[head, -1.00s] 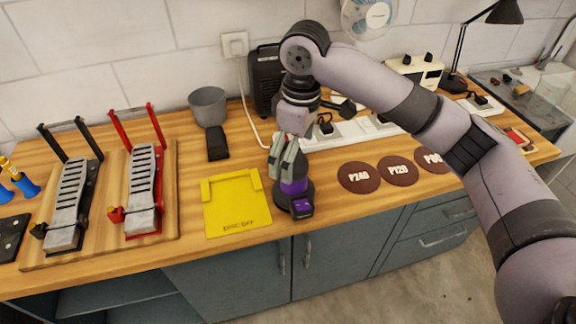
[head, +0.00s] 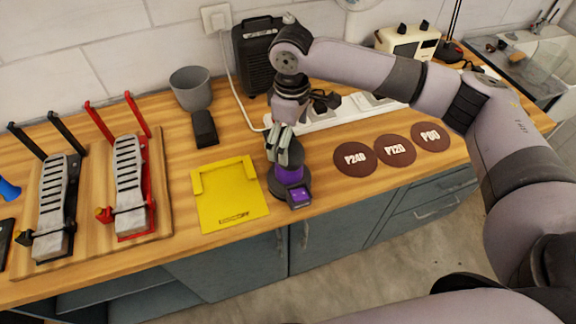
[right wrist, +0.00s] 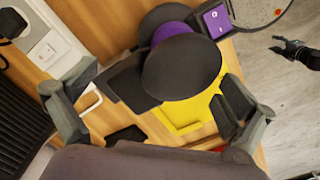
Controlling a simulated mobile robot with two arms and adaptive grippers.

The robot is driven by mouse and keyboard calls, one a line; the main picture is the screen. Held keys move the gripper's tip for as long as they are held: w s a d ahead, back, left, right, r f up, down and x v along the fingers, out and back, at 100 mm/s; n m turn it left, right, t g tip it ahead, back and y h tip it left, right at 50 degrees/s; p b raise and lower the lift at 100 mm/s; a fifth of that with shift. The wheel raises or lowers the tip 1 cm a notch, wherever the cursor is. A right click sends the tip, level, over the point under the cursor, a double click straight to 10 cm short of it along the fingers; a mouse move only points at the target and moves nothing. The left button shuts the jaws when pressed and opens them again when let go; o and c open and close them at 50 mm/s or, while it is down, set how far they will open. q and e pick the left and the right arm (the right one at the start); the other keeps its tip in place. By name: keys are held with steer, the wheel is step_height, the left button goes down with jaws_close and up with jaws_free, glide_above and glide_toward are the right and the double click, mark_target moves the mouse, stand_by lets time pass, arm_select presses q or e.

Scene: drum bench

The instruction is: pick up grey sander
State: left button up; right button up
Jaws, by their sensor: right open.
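The grey sander (head: 291,178), dark with a purple band, stands on the wooden bench to the right of the yellow tray. My right gripper (head: 282,150) is open, pointing down at the sander's top. In the right wrist view the sander's round dark top (right wrist: 182,66) shows between and beyond the two spread fingers of my right gripper (right wrist: 155,108). I cannot tell whether the fingers touch it. A dark gripper (right wrist: 294,50), probably my left, shows small over the floor in the right wrist view.
The yellow tray (head: 228,213) lies left of the sander, and round brown discs (head: 354,159) lie to its right. A white power strip (head: 340,112), a black box (head: 256,55) and a grey cup (head: 191,88) are behind. The bench's front edge is close to the sander.

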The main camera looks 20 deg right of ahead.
steer(key=shift+s+f, duration=0.1)
steer(key=shift+f, duration=0.5)
step_height(320, 180, down, 5)
steer(key=shift+r+p, duration=0.15)
steer(key=shift+p, duration=0.45)
arm_select(q)
steer(key=shift+s+a+r, duration=0.1)
steer(key=shift+s+r, duration=0.5)
arm_select(e)
steer(key=c, duration=0.5)
arm_select(q)
steer(key=shift+w, duration=0.25)
arm_select(e)
steer(key=shift+s+d+r, duration=0.1)
steer(key=shift+s, duration=0.15)
steer(key=c, duration=1.1)
steer(key=shift+w+r, duration=0.1)
steer(key=shift+w, duration=0.05)
steer(key=shift+c, duration=0.3)
